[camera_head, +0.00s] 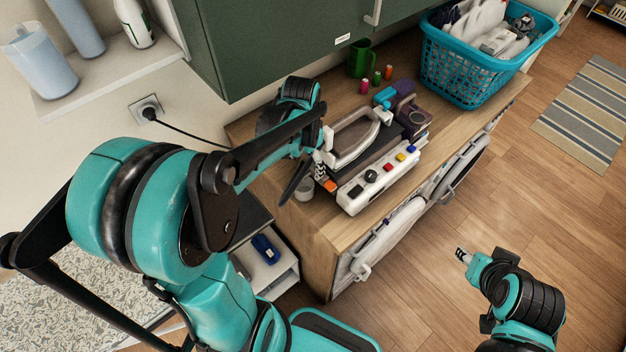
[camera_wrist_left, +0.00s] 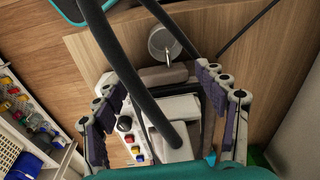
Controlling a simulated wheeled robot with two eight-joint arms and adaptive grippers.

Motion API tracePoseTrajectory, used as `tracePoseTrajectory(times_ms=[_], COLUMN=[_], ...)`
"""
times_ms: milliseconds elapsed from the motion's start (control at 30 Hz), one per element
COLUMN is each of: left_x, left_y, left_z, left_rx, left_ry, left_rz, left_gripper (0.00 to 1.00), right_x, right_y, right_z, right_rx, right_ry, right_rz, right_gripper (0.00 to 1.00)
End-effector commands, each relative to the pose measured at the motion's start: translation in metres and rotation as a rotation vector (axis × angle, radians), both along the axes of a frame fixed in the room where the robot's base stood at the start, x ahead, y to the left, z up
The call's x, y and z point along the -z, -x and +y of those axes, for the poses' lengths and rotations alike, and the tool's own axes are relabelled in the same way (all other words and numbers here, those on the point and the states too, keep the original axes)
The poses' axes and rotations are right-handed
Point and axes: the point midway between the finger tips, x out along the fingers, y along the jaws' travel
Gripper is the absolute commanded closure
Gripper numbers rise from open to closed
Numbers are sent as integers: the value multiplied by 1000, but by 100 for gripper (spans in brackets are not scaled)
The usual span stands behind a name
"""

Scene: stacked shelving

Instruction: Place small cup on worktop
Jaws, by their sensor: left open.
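A small grey cup (camera_head: 304,188) stands near the left end of the wooden worktop (camera_head: 322,220), beside a white appliance. In the left wrist view the cup (camera_wrist_left: 160,44) shows at the top middle, with a thin handle. My left gripper (camera_head: 310,160) is open above the worktop, close to the cup and the appliance. In the wrist view the left gripper's fingers (camera_wrist_left: 163,88) are spread, with the cup beyond them and not held. My right gripper (camera_head: 464,255) is low at the right, over the floor, apart from the worktop; its jaws are too small to judge.
The white appliance (camera_head: 352,198) with coloured buttons sits right of the cup. Behind it are a green mug (camera_head: 360,58) and several small spools. A teal laundry basket (camera_head: 470,62) fills the far end. A green cabinet (camera_head: 290,40) hangs above. The worktop's front strip is narrow.

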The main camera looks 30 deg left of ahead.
Motion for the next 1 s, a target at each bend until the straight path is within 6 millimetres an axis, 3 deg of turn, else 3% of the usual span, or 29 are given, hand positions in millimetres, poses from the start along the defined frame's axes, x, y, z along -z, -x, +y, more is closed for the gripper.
tracePoseTrajectory(times_ms=[233,500,1000], left_x=[-46,-59,-59], left_y=[48,90,100], left_z=[-48,-82,-90], left_rx=[-143,-279,-320], left_ry=[10,95,134], left_rz=[-246,-474,-540], left_gripper=[28,28,28], right_x=[0,0,1], right_y=[0,0,0], right_z=[0,0,0], right_rx=[0,0,0], right_ry=[0,0,0], right_rz=[0,0,0], right_gripper=[60,60,60])
